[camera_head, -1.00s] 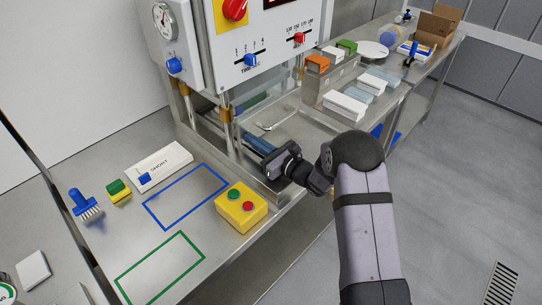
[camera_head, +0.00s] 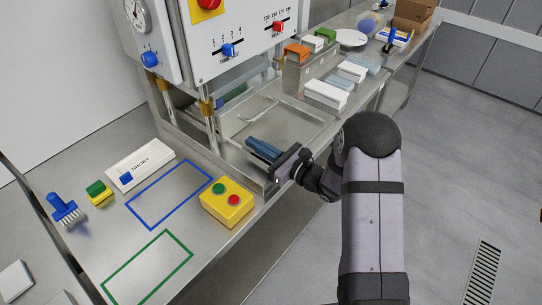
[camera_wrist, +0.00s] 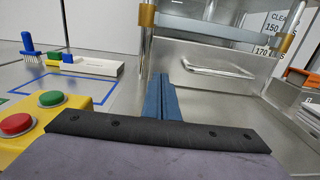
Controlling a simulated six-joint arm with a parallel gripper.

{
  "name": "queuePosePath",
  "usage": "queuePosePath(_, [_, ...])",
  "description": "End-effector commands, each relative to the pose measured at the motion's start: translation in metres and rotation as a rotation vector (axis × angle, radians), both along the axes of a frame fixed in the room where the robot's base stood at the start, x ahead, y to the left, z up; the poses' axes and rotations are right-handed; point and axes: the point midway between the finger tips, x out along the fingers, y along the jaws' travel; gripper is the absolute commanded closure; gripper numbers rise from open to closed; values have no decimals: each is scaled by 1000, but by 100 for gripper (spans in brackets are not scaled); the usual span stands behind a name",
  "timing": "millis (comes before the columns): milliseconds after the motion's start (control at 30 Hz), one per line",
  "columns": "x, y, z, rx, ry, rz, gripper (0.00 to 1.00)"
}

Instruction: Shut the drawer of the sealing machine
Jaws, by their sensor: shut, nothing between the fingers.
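The sealing machine (camera_head: 190,62) stands at the upper left of the head view, with a steel control panel and brass-collared posts. Its steel drawer (camera_wrist: 215,88), a flat panel with a bar handle (camera_wrist: 215,68), faces me in the wrist view. The handle also shows in the head view (camera_head: 258,112). How far out the drawer stands I cannot tell. My gripper (camera_head: 263,148) is shut and empty, its blue fingers together over the steel near the front edge. In the wrist view the fingertips (camera_wrist: 161,80) point ahead, left of the handle. I see no clear contact with the drawer.
A yellow button box (camera_head: 227,203) stands to the left of my gripper at the table edge. White packs (camera_head: 326,94) stand to the right.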

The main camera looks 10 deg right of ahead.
Motion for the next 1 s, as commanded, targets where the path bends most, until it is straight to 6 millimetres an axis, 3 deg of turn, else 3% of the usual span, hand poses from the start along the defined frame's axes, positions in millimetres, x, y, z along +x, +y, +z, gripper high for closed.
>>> queuePosePath(300, [-33,-34,-2,-1,2,-3,100])
queuePosePath(567, [-41,-41,-1,1,2,-1,100])
queuePosePath(833, [-46,-34,1,-18,1,29,100])
queuePosePath(1000, [-77,-3,7,-117,-5,181,100])
